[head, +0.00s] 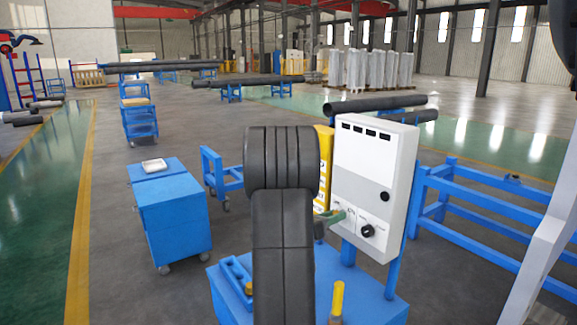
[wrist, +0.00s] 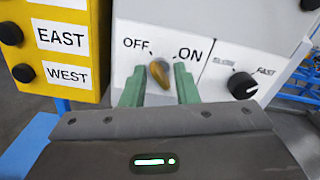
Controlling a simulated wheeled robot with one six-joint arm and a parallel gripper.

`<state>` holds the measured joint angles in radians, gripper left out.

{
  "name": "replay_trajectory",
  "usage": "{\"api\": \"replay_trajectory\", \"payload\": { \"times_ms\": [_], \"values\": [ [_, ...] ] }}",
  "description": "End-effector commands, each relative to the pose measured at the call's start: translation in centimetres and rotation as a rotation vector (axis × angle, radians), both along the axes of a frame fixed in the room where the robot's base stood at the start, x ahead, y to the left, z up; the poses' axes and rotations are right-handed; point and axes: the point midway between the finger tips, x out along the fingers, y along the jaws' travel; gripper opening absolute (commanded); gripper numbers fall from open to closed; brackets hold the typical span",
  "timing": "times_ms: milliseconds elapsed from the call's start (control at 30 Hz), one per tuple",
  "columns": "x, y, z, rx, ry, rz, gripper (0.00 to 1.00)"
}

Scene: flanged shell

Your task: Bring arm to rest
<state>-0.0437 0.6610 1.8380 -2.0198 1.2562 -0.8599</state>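My arm, in black segments, rises through the middle of the head view. My gripper (head: 335,215) is at the lower left of the front of a white control box (head: 372,165). In the wrist view, the two green fingers of my gripper (wrist: 159,68) stand apart on either side of a yellow-orange switch knob (wrist: 160,75). The knob lies below and between the labels OFF and ON, with narrow gaps seen beside it. Whether the fingertips reach past its face is hard to tell. In the head view the knob is hidden.
A yellow box with EAST and WEST buttons (wrist: 62,45) stands close on the left. A black SLOW/FAST dial (wrist: 243,86) is on the right. A blue cart (head: 172,215) stands left, blue rails (head: 480,205) right. Open floor lies at the back left.

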Motion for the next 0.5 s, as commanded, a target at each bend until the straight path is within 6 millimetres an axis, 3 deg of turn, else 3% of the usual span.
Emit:
{"api": "replay_trajectory", "payload": {
  "times_ms": [500],
  "values": [
    [-0.10,-0.05,-0.05,0.257,-0.390,0.000,0.27]
  ]
}}
